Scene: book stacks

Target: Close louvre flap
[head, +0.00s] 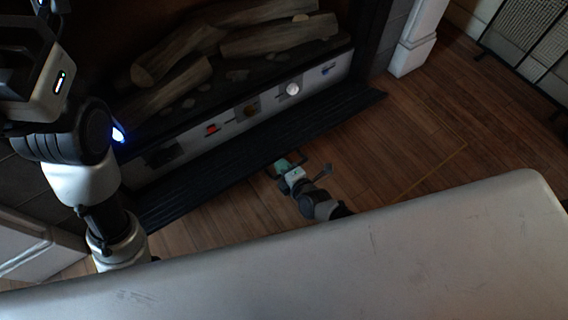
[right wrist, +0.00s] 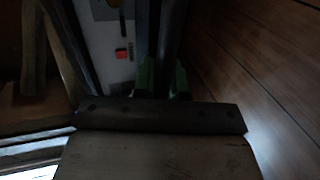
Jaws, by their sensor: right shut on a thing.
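The louvre flap (head: 240,150) is a long dark ribbed strip below the fireplace's control panel. It is folded down and out over the wood floor. My right gripper (head: 287,163) is at its outer edge, near the middle of its length. In the right wrist view my right gripper's greenish fingers (right wrist: 163,82) are shut on the dark flap (right wrist: 169,45), which shows edge-on between them. My left arm rises at the left of the head view. Its gripper does not show.
The control panel (head: 250,109) carries a red switch (head: 211,129), a brass knob and a white knob (head: 292,89). Logs (head: 275,37) lie above it. A white pillar base (head: 412,55) stands right of the fireplace. The wood floor (head: 400,140) in front is clear.

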